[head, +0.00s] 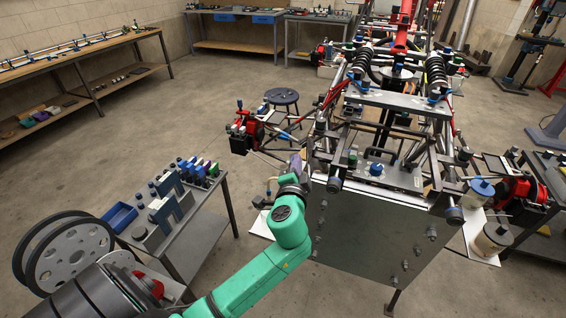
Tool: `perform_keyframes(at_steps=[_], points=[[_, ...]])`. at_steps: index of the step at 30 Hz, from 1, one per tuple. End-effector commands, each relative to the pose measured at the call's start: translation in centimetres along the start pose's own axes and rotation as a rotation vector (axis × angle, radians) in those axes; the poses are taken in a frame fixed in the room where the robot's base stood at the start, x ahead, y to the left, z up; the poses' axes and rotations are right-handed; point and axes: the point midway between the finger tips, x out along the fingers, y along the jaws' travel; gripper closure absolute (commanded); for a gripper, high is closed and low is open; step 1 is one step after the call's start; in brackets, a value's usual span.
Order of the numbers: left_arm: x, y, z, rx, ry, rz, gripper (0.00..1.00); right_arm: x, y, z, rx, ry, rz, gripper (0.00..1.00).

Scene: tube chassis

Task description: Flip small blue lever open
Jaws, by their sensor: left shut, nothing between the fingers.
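The tube chassis (345,130) stands in the middle, with a large grey panel (370,235) at its near end. Several small blue parts are on and around it. A small blue piece (285,135) shows beside the red and black unit at its left. A blue knob (376,169) sits on the plate above the panel. I cannot tell which blue part is the lever, or whether it is open. My left gripper (302,160) is at the chassis's near left corner, shut and empty. Its fingertips are small and partly lost against the tubes; contact is unclear. My right gripper is not in view.
A red and black unit (240,132) sticks out at the chassis's left. A small cart (205,235) with parts and a blue bin (119,216) stands at left. Another cart (548,205) is at right. The floor between the left bench (75,62) and the chassis is mostly clear.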

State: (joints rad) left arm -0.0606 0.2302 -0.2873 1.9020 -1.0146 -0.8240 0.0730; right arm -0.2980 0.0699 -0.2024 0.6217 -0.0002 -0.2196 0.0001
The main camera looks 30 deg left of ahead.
Motion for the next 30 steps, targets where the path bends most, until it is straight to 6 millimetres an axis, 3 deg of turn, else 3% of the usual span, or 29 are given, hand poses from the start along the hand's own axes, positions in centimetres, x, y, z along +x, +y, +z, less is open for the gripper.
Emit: perform_keyframes(at_steps=[11,14,24,30], points=[[-0.8,0.2,0.1,0.001,0.001,0.001,1.00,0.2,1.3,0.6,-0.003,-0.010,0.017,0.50],[-2.5,0.3,0.1,-0.001,0.001,0.002,1.00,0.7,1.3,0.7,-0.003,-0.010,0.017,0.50],[-10.8,0.5,0.1,0.000,0.001,0.003,1.00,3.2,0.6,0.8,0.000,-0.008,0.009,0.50],[-14.1,0.3,0.0,0.002,-0.001,0.001,1.00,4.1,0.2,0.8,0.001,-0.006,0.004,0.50]])
